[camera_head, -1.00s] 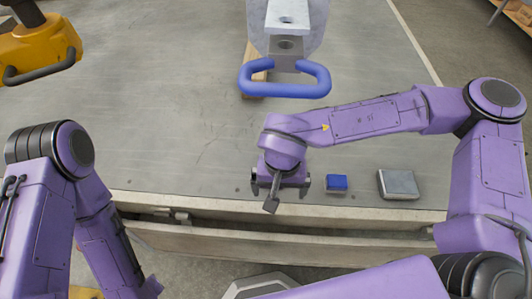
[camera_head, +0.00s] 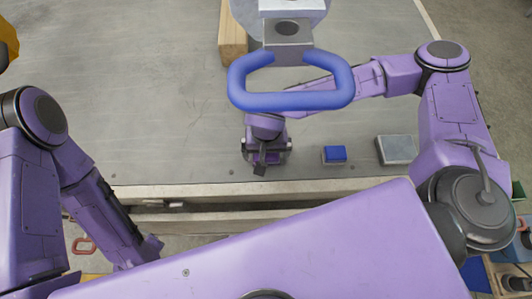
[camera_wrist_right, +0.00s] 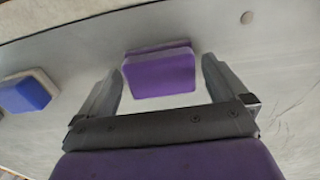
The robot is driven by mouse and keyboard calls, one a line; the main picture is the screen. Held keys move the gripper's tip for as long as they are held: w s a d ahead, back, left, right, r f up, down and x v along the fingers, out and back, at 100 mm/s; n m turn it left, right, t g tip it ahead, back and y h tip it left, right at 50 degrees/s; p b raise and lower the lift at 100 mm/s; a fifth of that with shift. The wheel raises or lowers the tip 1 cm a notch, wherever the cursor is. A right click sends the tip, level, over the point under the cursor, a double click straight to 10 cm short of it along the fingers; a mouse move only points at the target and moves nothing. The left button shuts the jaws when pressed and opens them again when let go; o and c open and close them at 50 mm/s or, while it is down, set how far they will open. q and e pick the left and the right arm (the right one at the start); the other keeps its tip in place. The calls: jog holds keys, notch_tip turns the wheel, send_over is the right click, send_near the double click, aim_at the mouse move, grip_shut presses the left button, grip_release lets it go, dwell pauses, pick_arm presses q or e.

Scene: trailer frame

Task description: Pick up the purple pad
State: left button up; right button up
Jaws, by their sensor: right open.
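My left arm reaches down at the left of the head view. Its gripper cannot be made out.
A blue pad (camera_head: 335,153) and a larger grey pad (camera_head: 397,149) lie right of the right gripper. A blue loop handle (camera_head: 290,102) on a metal fitting stands in front of my right forearm in the head view. A wooden block (camera_head: 233,35) lies behind. The deck at left is clear.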

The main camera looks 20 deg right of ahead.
jog(key=shift+f, duration=0.3)
jog(key=c, duration=1)
jog(key=shift+o, duration=0.2)
notch_tip(320, 180, up, 10)
jog(key=shift+r, duration=0.1)
